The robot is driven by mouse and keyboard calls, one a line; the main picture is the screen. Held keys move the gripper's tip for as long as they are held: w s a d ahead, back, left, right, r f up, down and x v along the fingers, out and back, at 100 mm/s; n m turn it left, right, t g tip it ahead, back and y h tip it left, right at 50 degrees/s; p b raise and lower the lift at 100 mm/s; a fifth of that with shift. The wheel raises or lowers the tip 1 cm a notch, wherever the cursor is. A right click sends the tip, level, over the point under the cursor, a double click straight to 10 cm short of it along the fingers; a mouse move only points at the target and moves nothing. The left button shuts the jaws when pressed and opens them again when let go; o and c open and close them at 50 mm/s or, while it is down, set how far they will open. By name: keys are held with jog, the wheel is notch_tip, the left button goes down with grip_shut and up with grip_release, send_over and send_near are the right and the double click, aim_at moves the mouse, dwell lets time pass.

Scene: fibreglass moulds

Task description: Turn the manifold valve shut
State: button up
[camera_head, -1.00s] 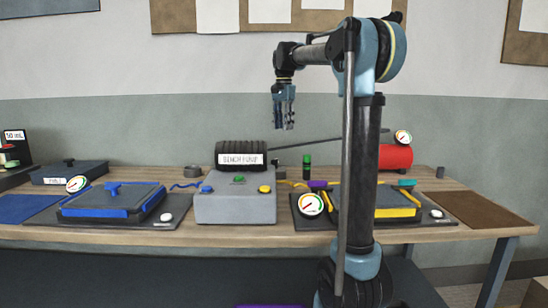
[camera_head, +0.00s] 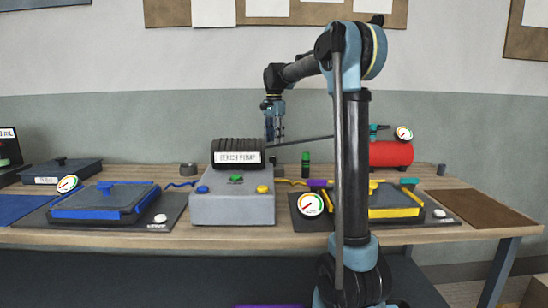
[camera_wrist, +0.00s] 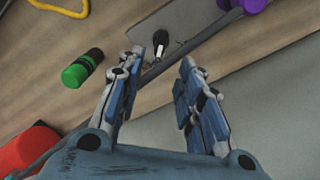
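Several valve-like knobs show, and I cannot tell which is the manifold valve. In the head view a purple fitting (camera_head: 317,183) sits at the back edge of the right mould's mat; a purple knob (camera_wrist: 254,5) shows at the top of the wrist view. A teal handle (camera_head: 409,182) is at that mould's back right corner. Another teal fitting (camera_head: 374,129) tops the red tank (camera_head: 391,153). My gripper (camera_head: 274,137) hangs pointing down above the back of the bench, right of the pump's black roll. In the wrist view its fingers (camera_wrist: 160,65) are apart and empty.
The grey bench pump (camera_head: 234,208) has blue, green and yellow knobs. The blue mould (camera_head: 103,203) is at left, the yellow-edged mould (camera_head: 395,200) at right.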

aim_at(274, 157)
notch_tip(274, 157, down, 8)
dwell(0.4)
grip_shut()
